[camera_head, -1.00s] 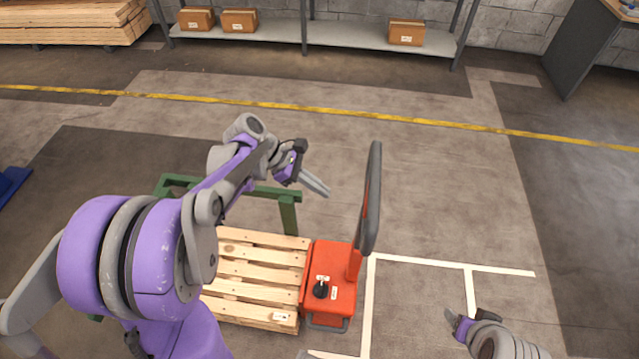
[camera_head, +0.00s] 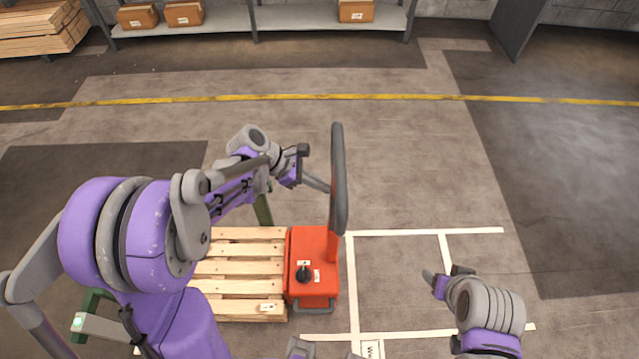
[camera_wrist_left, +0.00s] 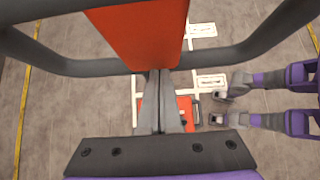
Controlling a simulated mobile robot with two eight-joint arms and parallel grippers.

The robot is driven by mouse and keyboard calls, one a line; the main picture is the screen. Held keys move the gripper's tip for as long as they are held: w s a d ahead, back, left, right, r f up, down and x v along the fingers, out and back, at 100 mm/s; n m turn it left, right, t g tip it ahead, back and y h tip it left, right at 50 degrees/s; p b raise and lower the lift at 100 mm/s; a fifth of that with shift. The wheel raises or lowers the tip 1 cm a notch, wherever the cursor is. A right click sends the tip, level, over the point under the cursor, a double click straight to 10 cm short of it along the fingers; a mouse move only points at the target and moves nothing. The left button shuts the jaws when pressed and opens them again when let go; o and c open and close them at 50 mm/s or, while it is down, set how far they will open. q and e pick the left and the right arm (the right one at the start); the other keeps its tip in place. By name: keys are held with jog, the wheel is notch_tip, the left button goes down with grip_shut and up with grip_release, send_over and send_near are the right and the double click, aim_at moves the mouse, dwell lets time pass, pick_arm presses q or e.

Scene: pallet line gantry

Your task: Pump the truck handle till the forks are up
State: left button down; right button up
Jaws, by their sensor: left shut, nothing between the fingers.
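The orange pallet truck (camera_head: 325,245) stands at the right end of a wooden pallet (camera_head: 240,262). Its dark loop handle (camera_head: 339,180) stands up on an orange stem. My left gripper (camera_head: 327,188) is shut and empty, its fingertips at the handle's left side. In the left wrist view the shut fingers (camera_wrist_left: 160,80) point toward the orange stem (camera_wrist_left: 145,35), between the dark handle bars (camera_wrist_left: 75,66). I cannot tell whether they touch. The forks are hidden. My right gripper (camera_head: 445,273) is low at the right, away from the truck; its jaw opening is unclear.
A green stand (camera_head: 263,208) is behind the pallet, partly hidden by my left arm. White floor lines (camera_head: 425,232) mark open floor right of the truck. A shelf with cartons (camera_head: 357,10) is at the back.

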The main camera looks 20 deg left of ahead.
pick_arm(q)
jog(key=w+d+f+y+b, duration=0.1)
jog(key=w+d+f, duration=0.1)
jog(key=d, duration=0.8)
jog(key=w+d+f+g+y+b, duration=0.1)
jog(key=w+d+f+y, duration=0.1)
jog(key=d, duration=0.8)
jog(key=w+d+f+y+b, duration=0.1)
jog(key=w+d+f+y, duration=0.1)
jog(key=d, duration=0.8)
jog(key=w+f, duration=0.1)
jog(key=w, duration=0.1)
jog(key=shift+w+d+f, duration=0.15)
jog(key=shift+w+d, duration=0.25)
pick_arm(e)
jog(key=f, duration=0.2)
jog(key=s+f, duration=0.1)
jog(key=f, duration=0.1)
jog(key=shift+s+f, duration=0.2)
jog(key=shift+f, duration=0.15)
pick_arm(q)
jog(key=shift+a, duration=0.1)
